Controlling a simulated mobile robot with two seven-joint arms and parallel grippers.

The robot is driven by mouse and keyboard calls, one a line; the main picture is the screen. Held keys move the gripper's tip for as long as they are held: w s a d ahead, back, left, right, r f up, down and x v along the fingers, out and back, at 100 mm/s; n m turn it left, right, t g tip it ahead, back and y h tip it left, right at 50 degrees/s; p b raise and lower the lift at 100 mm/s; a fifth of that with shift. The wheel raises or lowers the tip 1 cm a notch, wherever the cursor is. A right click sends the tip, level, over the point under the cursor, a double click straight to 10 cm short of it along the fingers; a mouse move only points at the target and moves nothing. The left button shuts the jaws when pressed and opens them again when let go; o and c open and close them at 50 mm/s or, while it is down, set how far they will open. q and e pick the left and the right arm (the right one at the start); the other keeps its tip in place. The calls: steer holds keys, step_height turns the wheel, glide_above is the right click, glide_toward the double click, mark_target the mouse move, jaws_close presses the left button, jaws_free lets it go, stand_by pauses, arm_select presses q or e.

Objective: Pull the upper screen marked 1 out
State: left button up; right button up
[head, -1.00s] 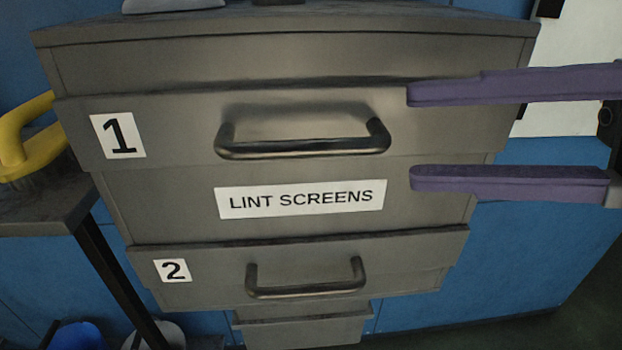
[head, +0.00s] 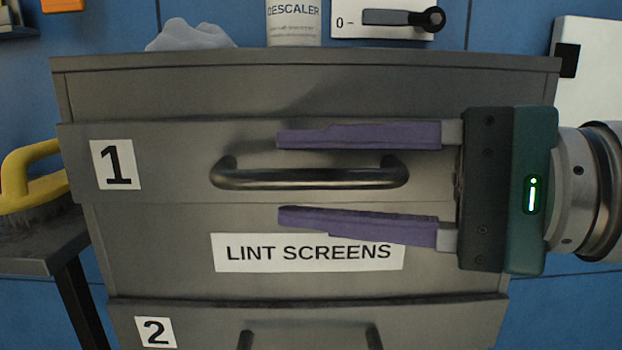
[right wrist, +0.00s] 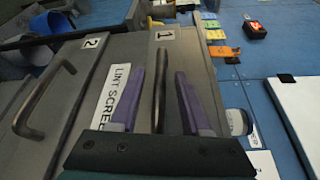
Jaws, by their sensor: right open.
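The upper screen marked 1 (head: 190,155) is a grey drawer front with a dark bar handle (head: 240,179). It also shows in the right wrist view with its handle (right wrist: 161,75). My right gripper (head: 278,175) comes in from the right with its two purple fingers apart, one above and one below the handle bar. In the right wrist view the bar lies between the fingers (right wrist: 160,75), and I see no finger touching it. My left gripper is not in view.
The lower screen marked 2 (head: 215,325) sits below, under the LINT SCREENS label (head: 308,253). A yellow-handled brush (head: 30,185) lies on a side table at left. A descaler container (head: 293,22) and a crumpled pale cloth (head: 190,36) are on top of the cabinet.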

steer(key=shift+a, duration=0.1)
jaws_close()
stand_by(0.3)
stand_by(1.1)
